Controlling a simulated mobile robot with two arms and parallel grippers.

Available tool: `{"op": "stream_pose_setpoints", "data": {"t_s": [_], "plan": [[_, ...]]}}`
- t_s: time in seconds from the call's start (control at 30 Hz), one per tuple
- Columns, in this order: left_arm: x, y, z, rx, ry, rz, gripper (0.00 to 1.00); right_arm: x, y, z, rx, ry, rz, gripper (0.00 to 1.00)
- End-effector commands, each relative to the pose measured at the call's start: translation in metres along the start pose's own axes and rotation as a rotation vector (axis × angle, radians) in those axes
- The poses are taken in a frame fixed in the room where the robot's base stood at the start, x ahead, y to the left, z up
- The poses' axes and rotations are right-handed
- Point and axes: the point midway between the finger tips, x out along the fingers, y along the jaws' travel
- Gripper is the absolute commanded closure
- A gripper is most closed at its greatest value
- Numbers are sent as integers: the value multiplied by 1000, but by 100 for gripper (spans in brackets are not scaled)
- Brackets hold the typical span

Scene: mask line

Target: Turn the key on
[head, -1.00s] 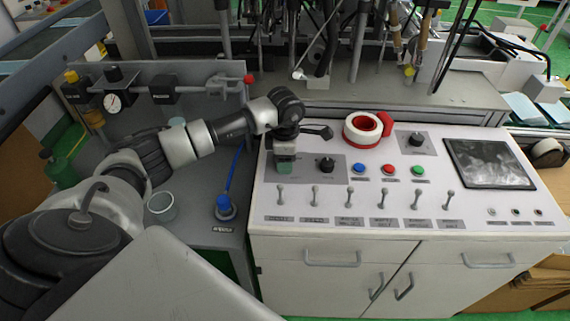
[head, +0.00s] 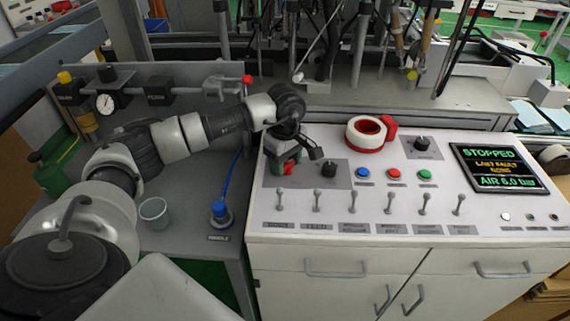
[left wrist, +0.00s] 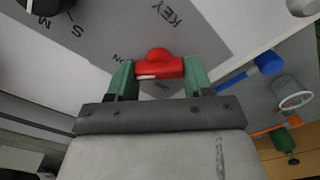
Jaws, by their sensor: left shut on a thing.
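The red key (left wrist: 158,65) sits on the grey "KEY" plate (left wrist: 190,42) of the white control panel (head: 440,218). In the left wrist view my left gripper (left wrist: 158,70) is shut on the key, with its green fingers on either side of it. In the head view my left gripper (head: 287,166) reaches down to the panel's left end and a bit of the red key shows beside it. The screen (head: 492,168) is lit and reads "STOPPED", a last fault line and "AIR 6.0 bar". My right gripper is not in view.
A black knob (head: 328,168) stands right of the key, with blue, red and green buttons (head: 395,174) beyond. Several toggle levers (head: 352,201) line the front. A blue-handled tool (head: 220,212) and cup (head: 153,210) are left.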

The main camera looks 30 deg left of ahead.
Motion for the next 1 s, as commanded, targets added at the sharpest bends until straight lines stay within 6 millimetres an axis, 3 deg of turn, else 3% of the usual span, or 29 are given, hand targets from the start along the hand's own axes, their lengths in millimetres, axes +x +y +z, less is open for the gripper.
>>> {"op": "stream_pose_setpoints", "data": {"t_s": [0.67, 0.7, 0.8, 0.87, 1.0], "plan": [[-2, 1, 0, 61, -1, 3, 73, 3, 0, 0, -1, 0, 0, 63], [-2, 1, 0, 61, -1, 3, 44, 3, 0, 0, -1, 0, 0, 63], [-1, 1, 0, 60, 0, 3, 29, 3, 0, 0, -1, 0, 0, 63], [-1, 1, 0, 60, 0, 2, 23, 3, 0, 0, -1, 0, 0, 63], [-1, 1, 0, 59, 0, 1, 23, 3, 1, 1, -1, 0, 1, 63]]}}
